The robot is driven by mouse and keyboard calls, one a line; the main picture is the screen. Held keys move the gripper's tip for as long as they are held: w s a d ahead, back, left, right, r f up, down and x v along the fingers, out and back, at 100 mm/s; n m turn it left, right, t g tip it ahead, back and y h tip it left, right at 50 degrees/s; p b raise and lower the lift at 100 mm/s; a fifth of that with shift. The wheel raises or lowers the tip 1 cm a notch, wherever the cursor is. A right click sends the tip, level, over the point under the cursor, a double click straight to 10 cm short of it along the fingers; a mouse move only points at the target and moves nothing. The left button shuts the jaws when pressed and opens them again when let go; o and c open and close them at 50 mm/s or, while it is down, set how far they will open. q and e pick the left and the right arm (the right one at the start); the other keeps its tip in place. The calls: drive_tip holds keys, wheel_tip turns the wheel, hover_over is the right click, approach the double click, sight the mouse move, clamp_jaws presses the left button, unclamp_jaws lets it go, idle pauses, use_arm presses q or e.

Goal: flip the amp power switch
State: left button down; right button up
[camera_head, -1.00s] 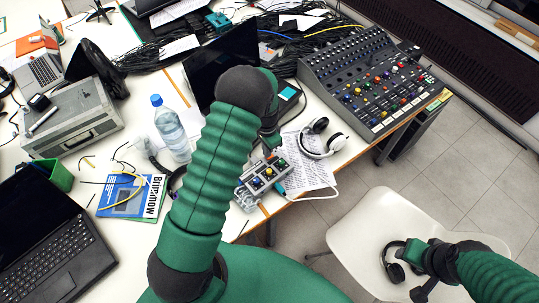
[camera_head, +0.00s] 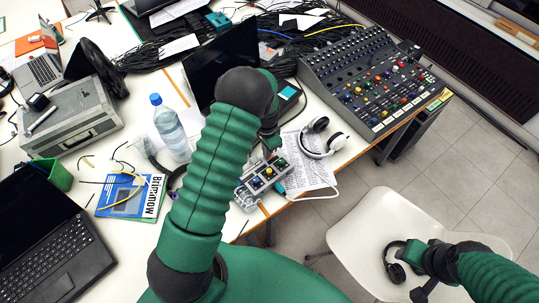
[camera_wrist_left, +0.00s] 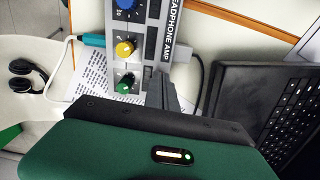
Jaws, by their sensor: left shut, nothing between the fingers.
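The headphone amp (camera_head: 262,180) is a small grey box with coloured knobs at the table's front edge. In the left wrist view the amp (camera_wrist_left: 138,40) shows blue, yellow and green knobs and the words HEADPHONE AMP. My left gripper (camera_head: 268,151) is over the amp's far end, partly hidden by my arm. In the left wrist view its shut, empty fingers (camera_wrist_left: 164,82) reach the amp's lettered end, beside the green knob. The power switch is not clear, and I cannot tell whether the fingers touch it. My right gripper (camera_head: 424,274) is over the white chair; its finger state is unclear.
White headphones (camera_head: 322,138) and printed sheets (camera_head: 308,172) lie beside the amp. A mixer (camera_head: 375,85) stands at the right, an open laptop (camera_head: 205,75) behind. A water bottle (camera_head: 170,130) stands left of my arm. Black headphones (camera_head: 393,268) lie on the chair (camera_head: 365,225).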

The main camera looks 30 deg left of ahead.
use_arm(q)
drive_tip(key=shift+f, duration=0.35)
drive_tip(key=shift+r, duration=0.1)
wheel_tip(320, 180, up, 7)
drive_tip(key=p, duration=0.5)
idle(0.4)
drive_tip(key=s+d+r+n+t, duration=0.1)
drive_tip(key=s+d+r+n, duration=0.1)
drive_tip(key=s+d+r, duration=0.3)
drive_tip(key=s+d+r+n+t, duration=0.1)
drive_tip(key=s+d+r+n, duration=0.1)
drive_tip(key=s+d+r, duration=0.4)
drive_tip(key=s+r, duration=0.3)
drive_tip(key=s, duration=0.1)
drive_tip(key=shift+s+d+r+n+t, duration=0.15)
drive_tip(key=shift+s+r+n+t, duration=0.15)
drive_tip(key=shift+s, duration=0.1)
